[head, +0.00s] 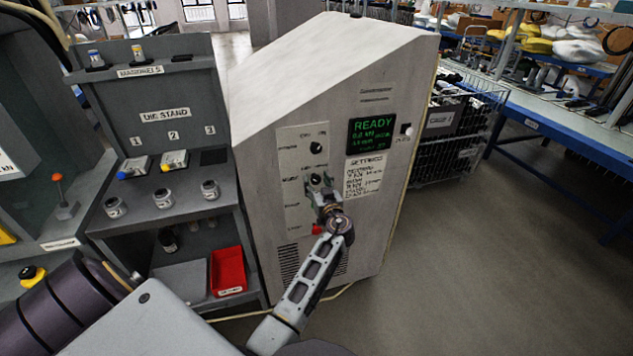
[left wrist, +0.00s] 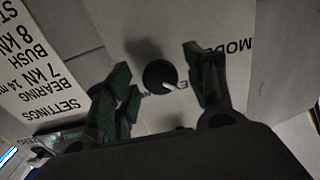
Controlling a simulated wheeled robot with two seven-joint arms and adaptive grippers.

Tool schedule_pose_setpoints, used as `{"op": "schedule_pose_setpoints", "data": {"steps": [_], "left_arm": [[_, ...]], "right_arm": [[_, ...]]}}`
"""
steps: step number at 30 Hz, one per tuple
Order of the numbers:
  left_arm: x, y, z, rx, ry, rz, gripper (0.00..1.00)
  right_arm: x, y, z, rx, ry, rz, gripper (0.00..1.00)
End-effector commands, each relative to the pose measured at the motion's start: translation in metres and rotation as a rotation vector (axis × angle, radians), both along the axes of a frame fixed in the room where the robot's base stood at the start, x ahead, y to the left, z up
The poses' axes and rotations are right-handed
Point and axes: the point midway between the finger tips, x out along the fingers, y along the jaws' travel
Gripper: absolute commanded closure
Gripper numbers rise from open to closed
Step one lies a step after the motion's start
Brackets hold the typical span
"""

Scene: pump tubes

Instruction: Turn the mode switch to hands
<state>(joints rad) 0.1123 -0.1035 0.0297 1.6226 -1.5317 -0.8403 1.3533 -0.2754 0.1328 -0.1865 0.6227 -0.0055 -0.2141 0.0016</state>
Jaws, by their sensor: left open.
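The mode switch is a round black knob with a pale pointer on the cabinet's light control panel (head: 291,151). In the left wrist view the knob (left wrist: 153,74) sits between my open fingers, beside printed lettering that reads "MODE". In the head view the lower black knob (head: 315,179) is just above my left gripper (head: 320,194), which is at the panel. The fingers stand on either side of the knob; I cannot tell whether they touch it. My right gripper is not in view.
Another black knob (head: 316,147) is above, and a red button (head: 316,229) is below my gripper. A green "READY" display (head: 371,134) and a settings label (head: 363,177) are to the right. Floor at right is clear.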

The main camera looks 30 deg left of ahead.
Motion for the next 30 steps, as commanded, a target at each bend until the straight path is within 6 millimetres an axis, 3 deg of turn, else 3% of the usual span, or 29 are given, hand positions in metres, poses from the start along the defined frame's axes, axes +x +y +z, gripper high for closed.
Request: {"op": "schedule_pose_setpoints", "data": {"steps": [4, 15, 30], "left_arm": [[0.0, 0.0, -0.0003, 0.0, 0.0, 0.0, 0.47], [0.0001, 0.0, -0.0001, 0.0, 0.0, 0.0, 0.92], [0.0002, 0.0002, -0.0003, 0.047, 0.053, 0.0, 0.92]], "right_arm": [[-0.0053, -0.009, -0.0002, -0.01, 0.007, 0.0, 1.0], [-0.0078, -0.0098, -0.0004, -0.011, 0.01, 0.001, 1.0], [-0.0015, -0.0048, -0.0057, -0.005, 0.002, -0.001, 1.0]]}}
